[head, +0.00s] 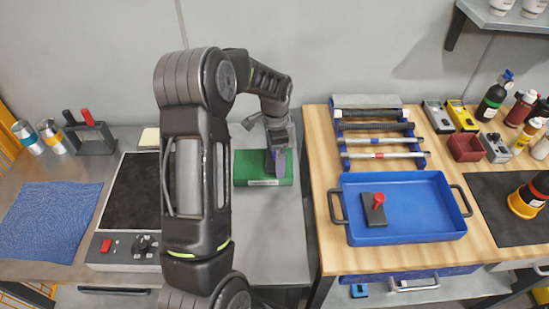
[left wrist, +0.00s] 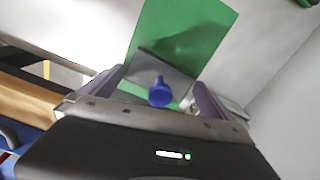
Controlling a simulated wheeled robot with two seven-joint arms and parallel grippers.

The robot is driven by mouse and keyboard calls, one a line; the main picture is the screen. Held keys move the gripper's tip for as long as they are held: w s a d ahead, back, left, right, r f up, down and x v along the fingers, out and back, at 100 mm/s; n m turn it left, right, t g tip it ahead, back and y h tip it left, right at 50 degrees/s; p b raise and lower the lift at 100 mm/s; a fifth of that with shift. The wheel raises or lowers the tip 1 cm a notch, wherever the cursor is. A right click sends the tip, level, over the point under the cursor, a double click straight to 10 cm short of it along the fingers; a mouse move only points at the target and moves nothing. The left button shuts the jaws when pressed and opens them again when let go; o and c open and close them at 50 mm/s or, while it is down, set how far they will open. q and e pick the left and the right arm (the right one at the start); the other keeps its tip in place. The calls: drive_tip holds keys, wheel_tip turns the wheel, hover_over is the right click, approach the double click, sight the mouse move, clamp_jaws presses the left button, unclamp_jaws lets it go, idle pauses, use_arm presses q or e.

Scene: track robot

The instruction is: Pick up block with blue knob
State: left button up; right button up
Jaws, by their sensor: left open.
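The block with the blue knob shows in the left wrist view as a dark grey block (left wrist: 172,70) with a blue knob (left wrist: 159,93). It lies on a green mat or plate, seen in the left wrist view (left wrist: 190,25) and in the head view (head: 246,167). My left gripper (head: 276,172) is open and points down over the green plate. In the left wrist view the knob appears between the two fingers (left wrist: 157,92); I see no grip on it. In the head view the gripper hides the block. My right gripper is not in view.
A blue tray (head: 440,225) holding a block with a red knob (head: 374,208) stands on the wooden table to the right. A black panel (head: 130,195) and a blue cloth (head: 50,220) lie to the left. Bottles stand at the far right.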

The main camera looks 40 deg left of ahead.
use_arm(q)
drive_tip(key=shift+c, duration=0.3)
drive_tip(key=c, duration=1.7)
drive_tip(key=shift+r, duration=0.1)
wheel_tip(320, 180, up, 10)
drive_tip(key=shift+f+b, duration=0.1)
drive_tip(key=shift+b, duration=0.6)
